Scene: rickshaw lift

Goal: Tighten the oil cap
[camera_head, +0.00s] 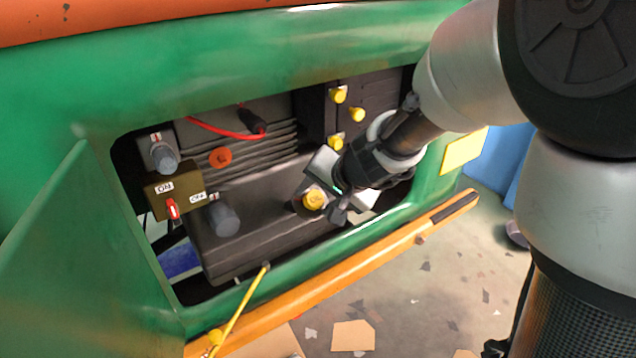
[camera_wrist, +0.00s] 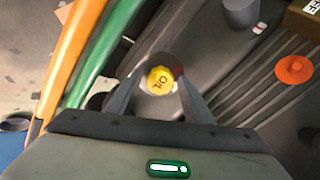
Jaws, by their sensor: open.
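The oil cap (camera_head: 314,199) is a round yellow cap on the dark engine block inside the opening of the green body. In the wrist view the oil cap (camera_wrist: 160,80) faces me with the letters OIL on it, turned nearly upside down. My gripper (camera_head: 325,205) is at the cap, reaching in from the right. In the wrist view my gripper (camera_wrist: 157,83) is open, with one finger on each side of the cap. I cannot tell whether either finger touches it. The cap's seat is partly hidden by the fingers.
An ON/OFF switch box (camera_head: 173,192) with a red switch is left of the cap. An orange-red cap (camera_head: 220,157) and a red cable (camera_head: 215,128) are above. Several yellow knobs (camera_head: 338,95) are at upper right. The green frame (camera_head: 330,253) and orange bar (camera_head: 340,275) edge the opening below.

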